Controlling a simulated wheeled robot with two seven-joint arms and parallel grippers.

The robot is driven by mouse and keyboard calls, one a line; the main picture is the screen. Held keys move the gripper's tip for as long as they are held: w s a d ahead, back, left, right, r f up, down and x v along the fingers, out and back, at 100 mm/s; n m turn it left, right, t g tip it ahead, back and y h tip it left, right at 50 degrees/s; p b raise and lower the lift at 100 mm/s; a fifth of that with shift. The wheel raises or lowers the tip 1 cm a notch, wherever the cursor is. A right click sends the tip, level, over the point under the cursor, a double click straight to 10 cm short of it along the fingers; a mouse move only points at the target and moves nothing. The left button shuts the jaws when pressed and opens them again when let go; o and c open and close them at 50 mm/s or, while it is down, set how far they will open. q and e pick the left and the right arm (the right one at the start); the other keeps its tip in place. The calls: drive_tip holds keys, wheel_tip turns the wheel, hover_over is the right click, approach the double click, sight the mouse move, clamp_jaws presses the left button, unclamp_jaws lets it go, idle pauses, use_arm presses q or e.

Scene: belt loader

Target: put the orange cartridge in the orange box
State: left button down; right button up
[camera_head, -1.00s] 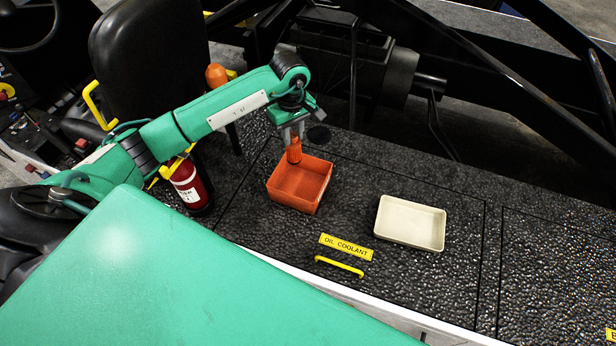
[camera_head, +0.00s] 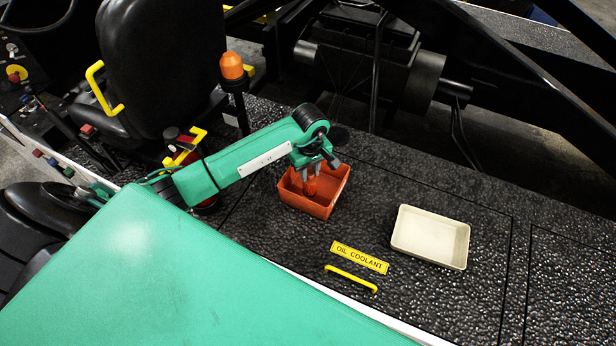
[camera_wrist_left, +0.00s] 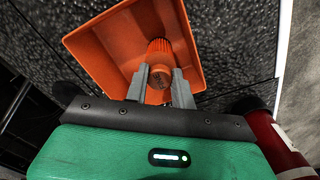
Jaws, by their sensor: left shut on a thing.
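The orange cartridge (camera_head: 310,187) is held upright between the fingers of my left gripper (camera_head: 312,174). It shows in the left wrist view (camera_wrist_left: 159,72) with the grey fingers on either side of it. The orange box (camera_head: 328,209) stands open on the black textured deck. The cartridge is inside the outline of the box, low between its walls. I cannot tell whether it touches the box floor. The box (camera_wrist_left: 99,65) fills the upper middle of the left wrist view. My right gripper is in neither view.
A cream tray (camera_head: 430,252) lies empty to the right of the box. A yellow OIL COOLANT label (camera_head: 360,257) and a yellow handle (camera_head: 351,279) are in front. A red extinguisher (camera_wrist_left: 270,140) stands close by my left gripper. A black seat (camera_head: 160,65) stands behind.

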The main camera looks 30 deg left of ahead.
sight(309, 183)
use_arm(q)
wheel_tip(309, 183, down, 3)
drive_tip(key=shift+d+f+b, duration=0.1)
drive_tip(key=shift+b, duration=0.45)
drive_tip(key=shift+w+f, duration=0.15)
drive_tip(key=shift+w+a, duration=0.1)
drive_tip(key=shift+a, duration=0.1)
drive_tip(key=shift+s+d, duration=0.1)
drive_tip(key=shift+s, duration=0.15)
drive_tip(key=c, duration=1.5)
unclamp_jaws()
drive_tip(key=o, duration=0.3)
drive_tip(key=shift+w+f, duration=0.1)
drive_tip(key=shift+o, duration=0.2)
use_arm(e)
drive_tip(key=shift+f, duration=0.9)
